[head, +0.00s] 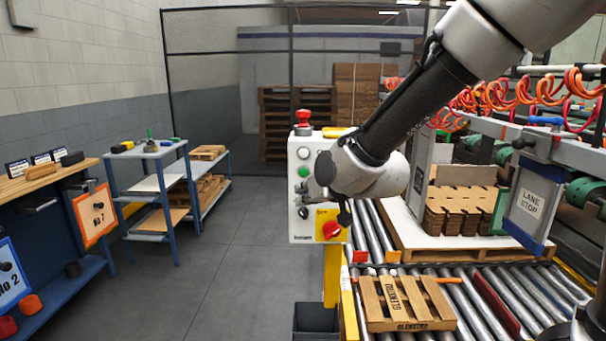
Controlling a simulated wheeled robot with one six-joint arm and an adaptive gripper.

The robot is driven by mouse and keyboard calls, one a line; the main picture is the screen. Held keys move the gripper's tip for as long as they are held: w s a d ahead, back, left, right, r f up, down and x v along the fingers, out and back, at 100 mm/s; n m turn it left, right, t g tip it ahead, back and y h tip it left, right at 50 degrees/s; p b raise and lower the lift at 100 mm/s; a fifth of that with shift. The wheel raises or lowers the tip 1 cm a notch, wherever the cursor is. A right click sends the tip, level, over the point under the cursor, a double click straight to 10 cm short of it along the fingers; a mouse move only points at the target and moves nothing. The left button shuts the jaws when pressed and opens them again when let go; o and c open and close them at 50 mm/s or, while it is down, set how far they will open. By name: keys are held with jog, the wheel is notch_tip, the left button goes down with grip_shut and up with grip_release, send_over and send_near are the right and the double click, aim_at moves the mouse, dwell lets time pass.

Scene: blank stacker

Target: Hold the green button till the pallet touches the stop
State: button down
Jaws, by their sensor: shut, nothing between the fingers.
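The green button (303,172) is on the front of a white control box (301,225), between a pale button above and dark controls below. My gripper (344,214) is mostly hidden by my wrist; only a dark tip shows, shut, in front of the box's right side near the yellow plate. It appears to the right of and below the green button; contact cannot be told. A wooden pallet (478,254) bearing stacked cardboard blanks (462,206) is on the roller conveyor. The blue-framed lane stop (527,207) overlaps the pallet's right end in the picture; touching or apart cannot be told.
A red mushroom button (303,118) tops the box, and a red rotary switch (331,230) sits on its yellow plate. A smaller labelled pallet (406,304) lies on the front rollers. A dark bin (316,321) stands below. The floor at left is clear toward the blue carts (160,190).

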aim_at(303, 172)
jog(key=w, duration=0.8)
jog(key=shift+w+d, duration=0.15)
jog(key=shift+w, duration=0.15)
jog(key=shift+w, duration=0.1)
dwell(1.1)
jog(key=shift+w, duration=0.3)
